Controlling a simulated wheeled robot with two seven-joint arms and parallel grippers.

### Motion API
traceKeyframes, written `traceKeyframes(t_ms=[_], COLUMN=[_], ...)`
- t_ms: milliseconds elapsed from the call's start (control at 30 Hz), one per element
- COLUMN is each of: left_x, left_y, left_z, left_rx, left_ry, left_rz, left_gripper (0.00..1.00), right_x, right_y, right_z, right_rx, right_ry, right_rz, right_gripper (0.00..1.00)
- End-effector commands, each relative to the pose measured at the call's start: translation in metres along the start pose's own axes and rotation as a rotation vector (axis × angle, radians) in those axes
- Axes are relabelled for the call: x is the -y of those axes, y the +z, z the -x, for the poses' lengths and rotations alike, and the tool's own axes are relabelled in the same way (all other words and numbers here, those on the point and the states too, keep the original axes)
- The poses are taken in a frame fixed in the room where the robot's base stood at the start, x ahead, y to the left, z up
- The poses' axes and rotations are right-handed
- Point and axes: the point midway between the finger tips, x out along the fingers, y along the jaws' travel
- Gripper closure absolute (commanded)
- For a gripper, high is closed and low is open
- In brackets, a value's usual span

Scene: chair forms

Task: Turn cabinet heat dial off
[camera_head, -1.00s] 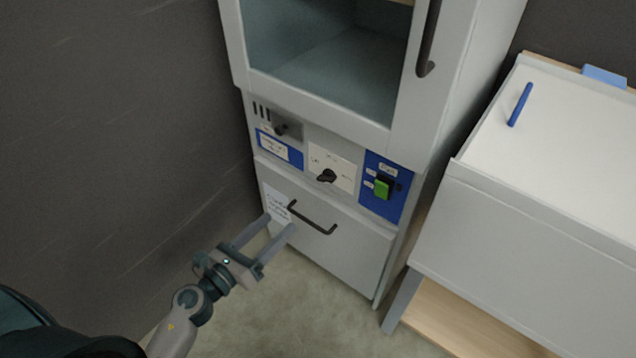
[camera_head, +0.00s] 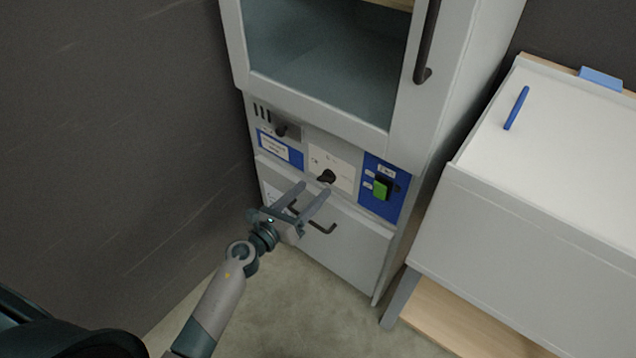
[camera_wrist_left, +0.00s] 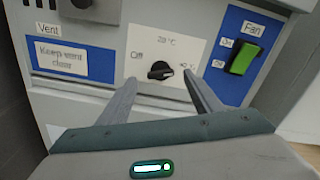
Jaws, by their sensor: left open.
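The heat dial (camera_head: 327,176) is a black knob on a white label panel (camera_head: 342,172) at the middle of the cabinet's control strip. In the left wrist view the dial (camera_wrist_left: 160,70) has "Off" at its left, "20 °C" above and another temperature mark at its right. Its pointer end seems turned toward the right mark; this is hard to tell. My left gripper (camera_head: 313,188) is open and empty, just in front of and below the dial. In the left wrist view its fingers (camera_wrist_left: 160,82) lie to either side of the dial, apart from it. My right gripper is not in view.
A green fan switch (camera_head: 382,188) on a blue panel is right of the dial. A vent knob (camera_head: 281,130) is at its left. A dark drawer handle (camera_head: 322,229) is below, partly behind my gripper. A white bench (camera_head: 540,220) stands to the right.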

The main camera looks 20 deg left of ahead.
Motion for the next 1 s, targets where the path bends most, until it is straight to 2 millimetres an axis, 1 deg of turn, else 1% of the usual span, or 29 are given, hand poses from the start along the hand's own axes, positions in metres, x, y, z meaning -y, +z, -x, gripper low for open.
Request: traceKeyframes(t_ms=[33,100,300,433,667,700,867,1000], left_x=[0.001,0.0,0.001,0.001,0.0,0.0,0.0,0.0], left_y=[0.001,0.0,0.0,-0.001,0.0,0.0,0.0,0.0], left_z=[-0.009,-0.019,-0.036,-0.039,-0.039,-0.039,-0.039,-0.039], left_rx=[0.002,0.001,0.001,-0.001,-0.001,-0.001,-0.001,-0.001], left_ry=[-0.001,-0.001,-0.001,0.0,0.0,0.0,0.0,0.0], left_rz=[0.001,0.001,0.0,0.001,0.0,0.0,0.0,0.001], left_gripper=[0.41,0.41,0.41,0.41,0.41,0.43,0.81,0.82], right_x=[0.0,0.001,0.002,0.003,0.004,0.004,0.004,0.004], right_y=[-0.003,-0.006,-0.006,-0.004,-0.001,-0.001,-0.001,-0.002], right_z=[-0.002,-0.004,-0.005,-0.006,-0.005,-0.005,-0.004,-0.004], right_rx=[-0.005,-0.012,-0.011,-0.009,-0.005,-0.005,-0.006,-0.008], right_ry=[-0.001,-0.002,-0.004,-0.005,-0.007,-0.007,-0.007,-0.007], right_rz=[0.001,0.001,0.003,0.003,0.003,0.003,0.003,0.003], right_gripper=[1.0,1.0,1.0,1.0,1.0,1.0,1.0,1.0])
